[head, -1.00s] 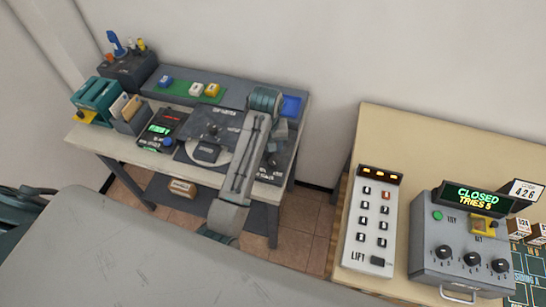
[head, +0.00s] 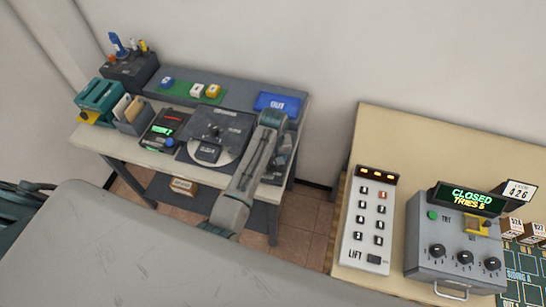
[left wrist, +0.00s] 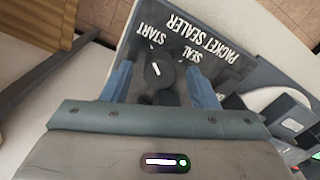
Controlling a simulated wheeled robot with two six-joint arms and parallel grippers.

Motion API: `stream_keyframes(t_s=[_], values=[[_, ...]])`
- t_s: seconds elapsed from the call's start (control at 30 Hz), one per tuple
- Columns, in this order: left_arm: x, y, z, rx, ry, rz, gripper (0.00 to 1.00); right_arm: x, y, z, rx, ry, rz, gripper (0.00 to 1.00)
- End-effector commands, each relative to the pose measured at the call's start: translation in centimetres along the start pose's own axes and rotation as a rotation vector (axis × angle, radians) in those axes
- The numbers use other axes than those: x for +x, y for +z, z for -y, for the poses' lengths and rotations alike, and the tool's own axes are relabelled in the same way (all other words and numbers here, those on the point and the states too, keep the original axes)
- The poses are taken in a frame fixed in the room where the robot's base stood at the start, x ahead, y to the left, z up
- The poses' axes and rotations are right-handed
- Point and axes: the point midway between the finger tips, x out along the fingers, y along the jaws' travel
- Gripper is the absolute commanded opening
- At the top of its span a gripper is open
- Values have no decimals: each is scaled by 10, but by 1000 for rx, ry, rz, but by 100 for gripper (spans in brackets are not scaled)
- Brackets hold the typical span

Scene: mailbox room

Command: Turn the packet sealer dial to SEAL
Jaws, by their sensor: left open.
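The packet sealer (head: 284,165) is a dark unit at the right end of the far-left bench, mostly hidden behind my left arm in the head view. In the left wrist view the sealer panel (left wrist: 217,62) shows the words PACKET SEALER, SEAL and START, upside down. Its dark round dial (left wrist: 160,73) has a short white mark; I cannot tell for certain which label it points at. My left gripper (left wrist: 159,82) is open, with one blue finger on each side of the dial. I cannot tell whether they touch it. My right gripper is not in view.
Left of the sealer is a dark round-plated machine (head: 229,128), then a black box with a green display (head: 163,130). A blue OUT tray (head: 278,102) lies behind. A separate table at right holds a LIFT panel (head: 370,220) and a grey CLOSED box (head: 450,245).

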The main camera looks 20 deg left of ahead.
Motion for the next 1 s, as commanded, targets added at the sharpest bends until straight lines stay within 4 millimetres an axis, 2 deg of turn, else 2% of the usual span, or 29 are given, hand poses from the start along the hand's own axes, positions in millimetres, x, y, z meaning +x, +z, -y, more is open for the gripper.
stream_keyframes(t_s=[0.27,0.4,0.5,0.77,1.0], values=[[2,0,0,0,0,-1,52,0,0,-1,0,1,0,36],[1,0,0,0,0,-1,24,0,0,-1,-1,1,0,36],[1,0,0,0,0,-1,9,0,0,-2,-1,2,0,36],[1,0,0,23,0,-1,9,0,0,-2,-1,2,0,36],[1,-1,0,139,0,-1,9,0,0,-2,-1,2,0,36]])
